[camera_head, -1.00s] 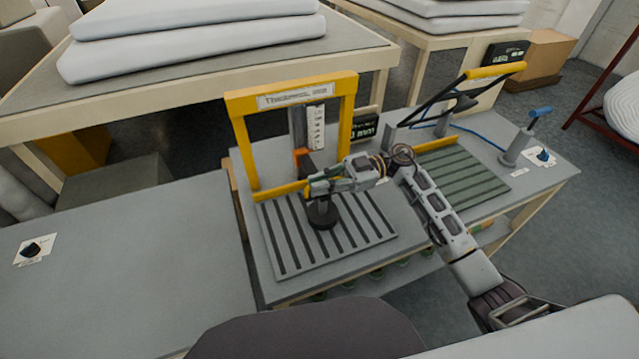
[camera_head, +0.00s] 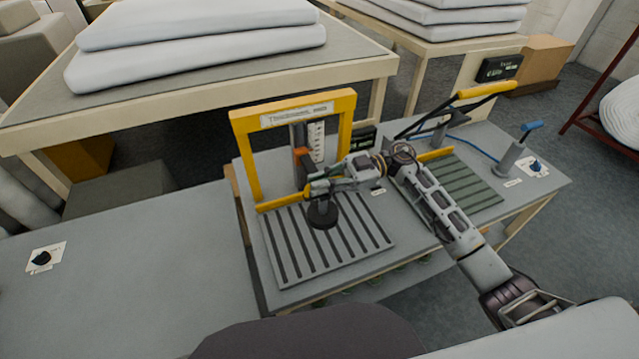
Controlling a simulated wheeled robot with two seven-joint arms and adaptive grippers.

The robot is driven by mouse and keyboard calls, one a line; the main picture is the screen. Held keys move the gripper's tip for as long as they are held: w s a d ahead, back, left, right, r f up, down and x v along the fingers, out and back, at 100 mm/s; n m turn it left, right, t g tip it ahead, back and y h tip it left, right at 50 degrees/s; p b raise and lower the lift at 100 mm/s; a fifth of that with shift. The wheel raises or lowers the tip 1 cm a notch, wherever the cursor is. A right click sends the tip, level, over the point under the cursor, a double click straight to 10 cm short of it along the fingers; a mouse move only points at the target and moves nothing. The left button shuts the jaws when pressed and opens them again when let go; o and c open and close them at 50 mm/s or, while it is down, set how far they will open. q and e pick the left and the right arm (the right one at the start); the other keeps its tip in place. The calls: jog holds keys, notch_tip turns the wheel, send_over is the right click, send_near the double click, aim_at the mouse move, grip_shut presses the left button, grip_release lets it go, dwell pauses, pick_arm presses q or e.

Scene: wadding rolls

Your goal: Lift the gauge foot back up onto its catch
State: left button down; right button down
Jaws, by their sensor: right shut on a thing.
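The thickness gauge has a yellow frame (camera_head: 344,126) standing over a slotted grey plate (camera_head: 290,262). Its gauge foot (camera_head: 322,216) is a dark round disc on a short stem, over the back part of the plate. An orange piece (camera_head: 303,152) sits on the grey upright column beside a white scale (camera_head: 316,143). My right gripper (camera_head: 316,189) comes in from the right and is shut on the gauge foot's upper part, just above the disc. The fingers hide most of the grip. I cannot make out the catch. My left gripper is not in view.
A green slatted plate (camera_head: 458,187) and a yellow-handled lever (camera_head: 486,89) are to the right on the same bench. A grey post with a blue handle (camera_head: 512,155) stands at the bench's right end. The left table (camera_head: 130,270) is mostly clear.

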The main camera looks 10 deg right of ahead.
jog(key=shift+r+p, duration=0.8)
jog(key=shift+r, duration=0.45)
jog(key=shift+r+p, duration=2.15)
jog(key=shift+r, duration=0.55)
jog(key=shift+w+r, duration=0.1)
